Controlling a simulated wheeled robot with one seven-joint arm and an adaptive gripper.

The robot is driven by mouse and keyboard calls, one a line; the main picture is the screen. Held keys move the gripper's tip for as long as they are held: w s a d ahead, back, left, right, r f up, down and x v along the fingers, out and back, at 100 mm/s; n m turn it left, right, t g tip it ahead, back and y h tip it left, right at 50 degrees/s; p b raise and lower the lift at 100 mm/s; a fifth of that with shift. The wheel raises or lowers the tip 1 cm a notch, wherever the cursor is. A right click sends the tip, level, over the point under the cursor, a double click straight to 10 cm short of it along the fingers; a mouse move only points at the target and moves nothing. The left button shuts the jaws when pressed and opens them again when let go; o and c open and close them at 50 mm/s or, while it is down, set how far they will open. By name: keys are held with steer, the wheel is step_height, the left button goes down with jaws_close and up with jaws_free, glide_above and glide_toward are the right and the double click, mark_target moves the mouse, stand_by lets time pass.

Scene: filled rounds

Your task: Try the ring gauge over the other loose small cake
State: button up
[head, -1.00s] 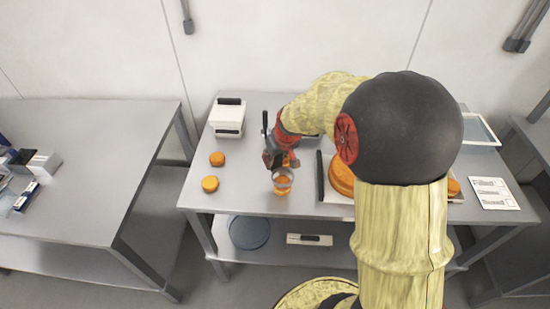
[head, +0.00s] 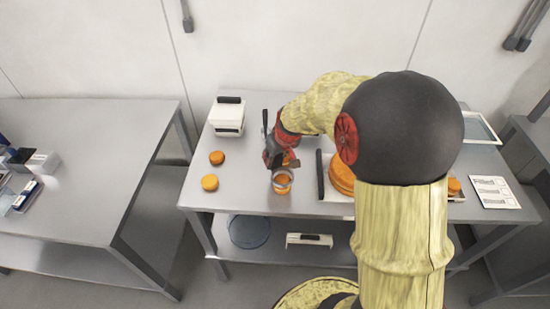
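A grey ring gauge (head: 282,187) is just below my gripper (head: 273,160), near the front edge of the middle table. Orange shows inside the ring, so a small cake appears to be under or within it; I cannot tell how far down the ring sits. My gripper points down at the ring's back edge, and its fingers are too small and dark to show whether they grip it. Two loose small orange cakes, one farther back (head: 217,158) and one nearer (head: 209,183), lie to the left. More orange shows just behind my gripper, partly hidden.
A large orange cake (head: 341,175) stands right of the ring, partly behind my arm, with a dark-handled tool (head: 320,175) beside it. Another small cake (head: 454,186) and a printed card (head: 494,192) are farther right. A white box (head: 227,117) stands at back left.

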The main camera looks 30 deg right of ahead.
mark_target(275, 169)
steer(key=shift+f+b, duration=2.3)
steer(key=shift+f, duration=0.65)
stand_by(0.3)
steer(key=shift+r, duration=0.15)
stand_by(1.0)
steer(key=shift+r+p, duration=3.15)
steer(key=shift+r, duration=1.65)
